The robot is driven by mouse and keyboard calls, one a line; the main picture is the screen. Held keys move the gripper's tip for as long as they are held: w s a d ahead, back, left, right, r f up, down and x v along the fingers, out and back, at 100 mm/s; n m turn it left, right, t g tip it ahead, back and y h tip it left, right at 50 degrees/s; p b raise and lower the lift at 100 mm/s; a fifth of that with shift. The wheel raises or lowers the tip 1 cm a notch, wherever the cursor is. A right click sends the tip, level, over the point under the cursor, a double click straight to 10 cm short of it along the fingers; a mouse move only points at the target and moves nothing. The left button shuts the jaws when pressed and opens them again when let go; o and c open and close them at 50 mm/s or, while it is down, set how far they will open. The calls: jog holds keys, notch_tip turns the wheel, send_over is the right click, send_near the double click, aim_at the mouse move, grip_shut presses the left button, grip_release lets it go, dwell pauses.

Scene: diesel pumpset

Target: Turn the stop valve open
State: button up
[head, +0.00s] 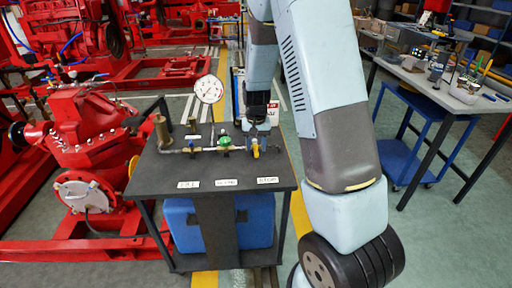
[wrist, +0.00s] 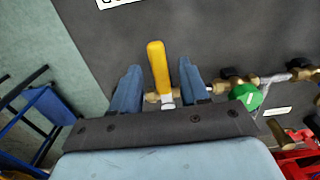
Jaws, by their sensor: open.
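The stop valve is a brass valve with a yellow lever (head: 255,148), at the right end of the pipe run on the dark bench, behind the STOP label (head: 267,180). In the wrist view its yellow lever (wrist: 157,66) stands between my two blue fingers, with a gap on both sides. My gripper (wrist: 160,82) is open around the lever and does not visibly touch it. In the head view my gripper (head: 259,125) is over the right end of the pipe, partly hidden by its own wrist.
A green-handled valve (head: 224,141) sits left of the stop valve, close to one finger in the wrist view (wrist: 246,96). A pressure gauge (head: 209,89) stands behind the pipe. The front of the bench top (head: 225,170) is clear except for labels. A red pump (head: 90,130) stands left.

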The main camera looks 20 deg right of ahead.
jog(key=shift+f, duration=0.35)
grip_shut()
dwell(0.6)
